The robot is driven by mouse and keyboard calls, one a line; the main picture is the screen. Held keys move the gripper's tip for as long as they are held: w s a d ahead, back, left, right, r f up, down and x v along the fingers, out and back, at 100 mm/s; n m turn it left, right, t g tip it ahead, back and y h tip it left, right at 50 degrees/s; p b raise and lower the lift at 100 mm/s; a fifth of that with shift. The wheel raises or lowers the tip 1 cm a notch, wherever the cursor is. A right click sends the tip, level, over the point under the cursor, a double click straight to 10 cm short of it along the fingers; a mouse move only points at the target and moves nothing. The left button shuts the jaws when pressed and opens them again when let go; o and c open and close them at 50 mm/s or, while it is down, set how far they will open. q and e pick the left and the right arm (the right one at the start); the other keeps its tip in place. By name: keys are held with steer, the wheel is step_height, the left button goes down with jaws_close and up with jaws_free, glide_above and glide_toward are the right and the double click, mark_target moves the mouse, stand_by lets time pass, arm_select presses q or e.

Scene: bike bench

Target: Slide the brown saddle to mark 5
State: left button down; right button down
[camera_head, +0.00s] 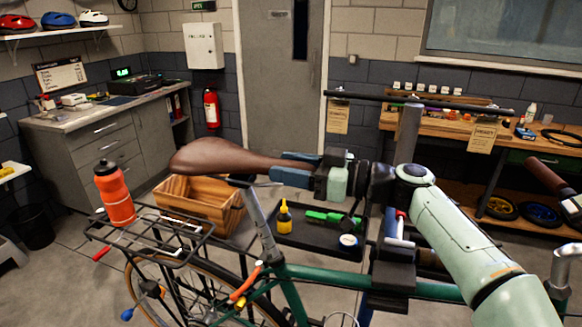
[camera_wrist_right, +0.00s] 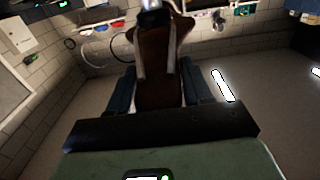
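The brown saddle (camera_head: 222,157) sits on top of the bike's silver seatpost (camera_head: 261,222), its wide end pointing left in the head view. My right gripper (camera_head: 292,169) reaches in from the right. Its blue fingers lie on both sides of the saddle's narrow nose. In the right wrist view, the saddle (camera_wrist_right: 160,70) fills the space between the two fingers (camera_wrist_right: 160,92), with no clear gap, so the gripper looks shut on it. My left gripper is not in view.
The green bike frame (camera_head: 335,279) and black rear rack (camera_head: 150,238) stand below. Behind the seatpost are a wooden crate (camera_head: 203,203) and a yellow bottle (camera_head: 284,217). A dark horizontal bar (camera_head: 420,100) crosses above my right arm.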

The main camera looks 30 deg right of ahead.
mark_target(286, 160)
steer(key=r, duration=0.2)
steer(key=r+p, duration=0.1)
steer(key=shift+w+a+r, duration=0.15)
steer(key=shift+w+a, duration=0.15)
steer(key=c, duration=0.6)
jaws_free()
steer(key=shift+o, duration=0.2)
steer(key=shift+s+d+f, duration=0.15)
steer(key=shift+f, duration=0.05)
steer(key=b+v, duration=0.2)
steer(key=v, duration=1.1)
steer(key=shift+b, duration=0.35)
